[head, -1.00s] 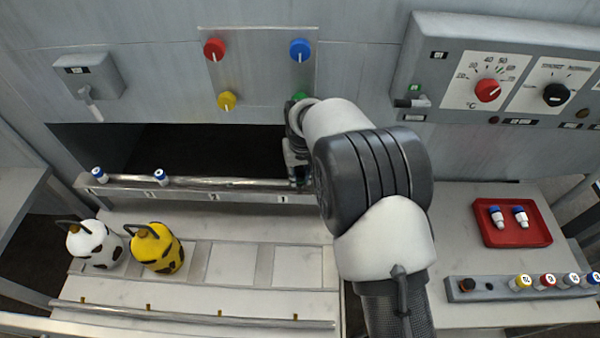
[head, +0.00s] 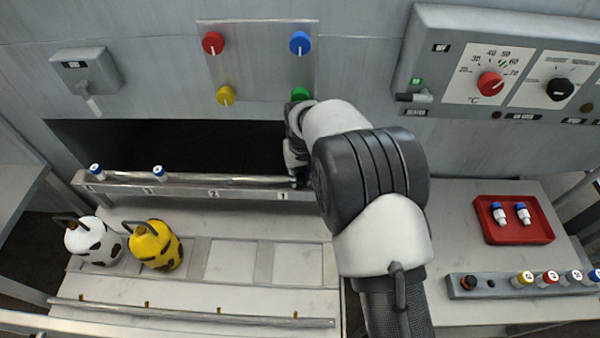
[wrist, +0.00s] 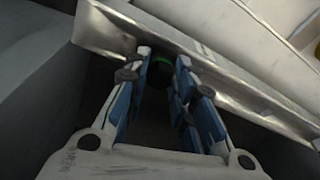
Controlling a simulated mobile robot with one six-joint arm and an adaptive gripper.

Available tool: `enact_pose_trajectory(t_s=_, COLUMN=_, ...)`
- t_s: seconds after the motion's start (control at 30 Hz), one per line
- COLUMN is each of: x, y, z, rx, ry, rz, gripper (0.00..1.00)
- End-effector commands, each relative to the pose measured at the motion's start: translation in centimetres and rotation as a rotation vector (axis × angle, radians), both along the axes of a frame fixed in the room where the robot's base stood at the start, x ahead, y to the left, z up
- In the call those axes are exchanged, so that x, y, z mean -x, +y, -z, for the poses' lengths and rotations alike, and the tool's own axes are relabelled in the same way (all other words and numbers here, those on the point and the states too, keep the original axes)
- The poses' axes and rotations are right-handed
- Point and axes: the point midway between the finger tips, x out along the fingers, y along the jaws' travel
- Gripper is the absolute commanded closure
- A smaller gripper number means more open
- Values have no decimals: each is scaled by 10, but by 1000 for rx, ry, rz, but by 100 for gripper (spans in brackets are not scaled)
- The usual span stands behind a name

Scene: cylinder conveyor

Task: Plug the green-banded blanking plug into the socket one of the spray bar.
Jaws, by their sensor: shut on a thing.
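The spray bar (head: 247,193) runs across the mouth of the dark opening, with number labels on its front. The label for socket one (head: 283,195) is at its right end. My gripper (head: 295,180) is at that end, partly hidden by my arm. In the wrist view my gripper (wrist: 160,88) is shut on the green-banded blanking plug (wrist: 160,66), which shows as a dark end with a green ring between the blue finger pads. The spray bar (wrist: 240,90) lies right at the fingertips. Socket one's hole is hidden, and I cannot tell whether the plug is in it.
Two blue-and-white plugs (head: 97,171) (head: 159,173) stand at the bar's left sockets. A white-and-black bottle (head: 92,243) and a yellow-and-black bottle (head: 154,246) stand in front. A red tray (head: 515,237) and a grey rack (head: 505,290) are on the right. Coloured knobs (head: 300,43) are on the wall above.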

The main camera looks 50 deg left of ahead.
Motion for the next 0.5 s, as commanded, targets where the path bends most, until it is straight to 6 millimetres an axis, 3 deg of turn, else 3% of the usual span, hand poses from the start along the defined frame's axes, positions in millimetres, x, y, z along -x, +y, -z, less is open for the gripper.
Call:
enact_pose_trajectory(t_s=0.23, x=0, y=0, z=7, rx=1, ry=1, rz=0, gripper=97)
enact_pose_trajectory(t_s=0.27, x=0, y=0, z=7, rx=1, ry=1, rz=0, gripper=75)
enact_pose_trajectory(t_s=0.5, x=0, y=0, z=6, rx=0, ry=0, rz=0, gripper=59)
